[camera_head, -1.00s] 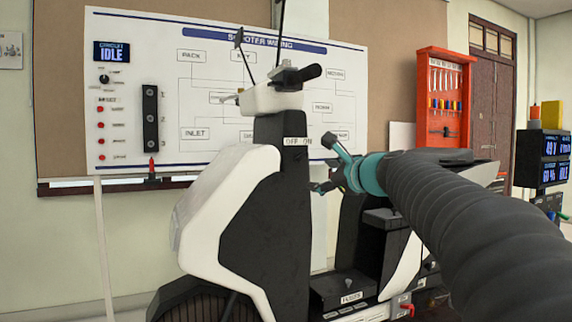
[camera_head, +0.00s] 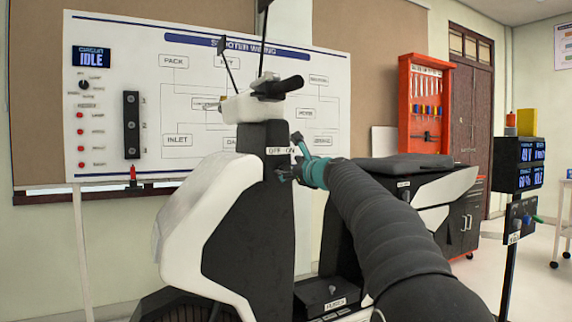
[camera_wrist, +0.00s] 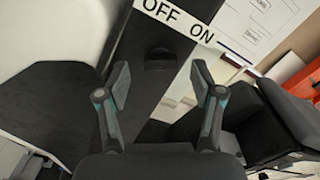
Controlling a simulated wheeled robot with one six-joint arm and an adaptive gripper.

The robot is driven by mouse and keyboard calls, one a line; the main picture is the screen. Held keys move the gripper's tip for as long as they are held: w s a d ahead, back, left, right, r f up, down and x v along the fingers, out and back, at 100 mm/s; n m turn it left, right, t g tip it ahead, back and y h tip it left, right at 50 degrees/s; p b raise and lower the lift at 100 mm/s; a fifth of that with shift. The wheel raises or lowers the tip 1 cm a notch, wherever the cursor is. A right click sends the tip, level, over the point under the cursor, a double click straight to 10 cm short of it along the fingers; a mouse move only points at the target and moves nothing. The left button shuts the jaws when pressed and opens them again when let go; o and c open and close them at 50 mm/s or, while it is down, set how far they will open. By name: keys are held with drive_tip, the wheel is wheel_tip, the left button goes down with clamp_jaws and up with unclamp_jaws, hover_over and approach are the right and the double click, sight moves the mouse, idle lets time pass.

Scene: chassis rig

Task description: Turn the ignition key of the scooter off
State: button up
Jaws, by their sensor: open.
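The white and black scooter (camera_head: 222,215) stands in the middle of the head view. The OFF/ON label (camera_head: 280,151) is on its dark front column and shows close up in the wrist view (camera_wrist: 180,22). Below the label in the wrist view is a small dark ignition key (camera_wrist: 160,59), seated in the column. My gripper (camera_head: 294,160) is at the column just below the label. In the wrist view my gripper (camera_wrist: 161,80) is open, its two fingers on either side of the key and apart from it. The key is hidden or too small to tell in the head view.
The scooter's handlebar (camera_head: 275,88) rises above the column and its seat (camera_head: 405,164) lies behind my arm. A wiring board (camera_head: 200,60) is on the wall. A red tool cabinet (camera_head: 425,105) and a display stand (camera_head: 518,180) stand to the right.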

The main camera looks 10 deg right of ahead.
sight(284, 166)
drive_tip(key=shift+x, duration=1.2)
drive_tip(key=c, duration=1.1)
drive_tip(key=shift+c, duration=0.2)
drive_tip(key=n+b, duration=0.2)
drive_tip(key=n, duration=0.3)
drive_tip(key=shift+f+n, duration=0.1)
drive_tip(key=shift+n, duration=0.2)
drive_tip(key=n+b, duration=0.2)
drive_tip(key=n, duration=0.4)
drive_tip(key=shift+n, duration=0.3)
